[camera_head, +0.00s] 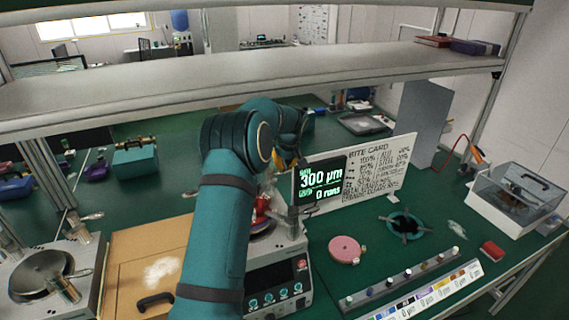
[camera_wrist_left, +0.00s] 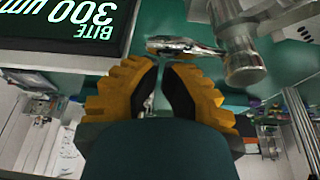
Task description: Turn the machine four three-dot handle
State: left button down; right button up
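The machine (camera_head: 275,277) in front of me has a dark panel with several blue-ringed knobs; its dot markings are too small to read. A silver handle (camera_wrist_left: 185,46) with a thick round post (camera_wrist_left: 243,66) shows in the left wrist view, just beyond the fingertips. In the head view my arm hides most of that handle. My left gripper (camera_wrist_left: 158,68) has yellow fingers with dark pads and a narrow gap between them. I see nothing held in the gap. In the head view its yellow fingers (camera_head: 287,160) show partly behind my forearm. My right gripper is out of view.
A display (camera_head: 321,184) reading 300 µm stands close by the gripper, joined to a white card board (camera_head: 378,170). A pink disc (camera_head: 345,250) and a teal ring (camera_head: 405,226) lie right. Another machine (camera_head: 48,277) stands left. A shelf (camera_head: 250,78) spans above the bench.

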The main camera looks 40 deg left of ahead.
aim_at(290, 170)
pick_arm(q)
jog(key=shift+d+m+b, duration=0.35)
jog(key=shift+d+m, duration=0.1)
jog(key=shift+m, duration=0.25)
jog(key=shift+s+d+m+t+h+b, duration=0.3)
jog(key=shift+d+m+t, duration=0.1)
jog(key=shift+m, duration=0.3)
jog(key=m, duration=0.1)
jog(key=d+m, duration=0.1)
jog(key=shift+s+d+m+t+h+b, duration=0.15)
jog(key=shift+s+m+t+h+b, duration=0.15)
jog(key=shift+b, duration=0.05)
jog(key=m, duration=0.1)
jog(key=s+d+m+h, duration=0.1)
jog(key=m, duration=0.1)
jog(key=s+m, duration=0.1)
jog(key=shift+d+t+h+b, duration=0.3)
jog(key=shift+d+b, duration=0.05)
jog(key=shift+d, duration=0.05)
jog(key=shift+s+d, duration=0.2)
jog(key=shift+s, duration=0.1)
